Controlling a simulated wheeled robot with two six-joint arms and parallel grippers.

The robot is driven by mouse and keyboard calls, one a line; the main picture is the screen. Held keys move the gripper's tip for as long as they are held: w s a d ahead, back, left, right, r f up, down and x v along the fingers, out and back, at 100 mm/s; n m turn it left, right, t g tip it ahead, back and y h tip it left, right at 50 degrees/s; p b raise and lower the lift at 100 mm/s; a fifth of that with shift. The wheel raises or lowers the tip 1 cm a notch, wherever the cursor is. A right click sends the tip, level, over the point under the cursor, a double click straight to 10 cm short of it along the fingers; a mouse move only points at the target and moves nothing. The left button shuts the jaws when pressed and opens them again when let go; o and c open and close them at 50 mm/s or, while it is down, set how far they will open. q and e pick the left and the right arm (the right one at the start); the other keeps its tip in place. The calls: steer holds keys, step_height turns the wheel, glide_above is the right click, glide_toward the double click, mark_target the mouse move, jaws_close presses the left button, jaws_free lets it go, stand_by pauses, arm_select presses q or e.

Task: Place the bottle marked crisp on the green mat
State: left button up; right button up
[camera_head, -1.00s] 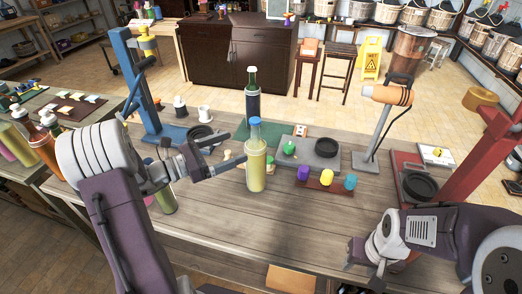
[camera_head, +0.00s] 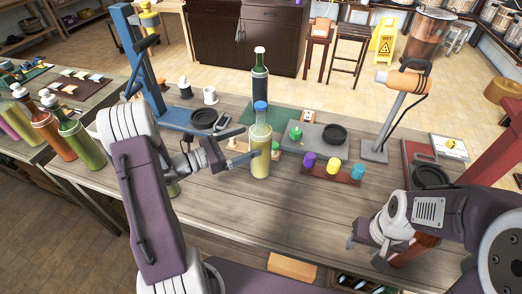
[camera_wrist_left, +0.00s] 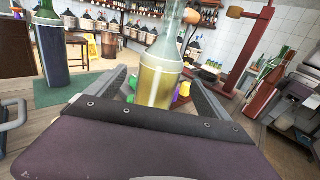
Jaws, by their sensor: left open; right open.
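A bottle with yellow liquid and a blue cap (camera_head: 260,152) stands upright on the wooden table. A dark bottle with a white cap (camera_head: 260,82) stands behind it at the green mat (camera_head: 291,115). I cannot read a label marked crisp on any bottle. My left gripper (camera_head: 249,143) is open at the yellow bottle's left side, and one finger overlaps it. In the left wrist view the yellow bottle (camera_wrist_left: 160,78) shows between the open fingers, and the dark bottle (camera_wrist_left: 50,50) stands to the left. My right gripper (camera_head: 364,248) is open and empty at the table's front right.
A grey tray (camera_head: 318,152) with a black dish stands right of the yellow bottle. A dark red strip (camera_head: 330,172) holds purple, yellow and blue pieces. A blue stand (camera_head: 150,75) and an orange-headed stand (camera_head: 402,82) flank them. More bottles (camera_head: 78,138) stand on the left table.

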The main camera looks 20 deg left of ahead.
mark_target(261, 135)
arm_select(q)
steer(key=p+x, duration=0.1)
steer(key=x, duration=0.5)
steer(key=shift+a, duration=0.1)
steer(key=shift+s, duration=0.1)
steer(key=c, duration=0.5)
jaws_close()
steer(key=shift+a+r, duration=0.1)
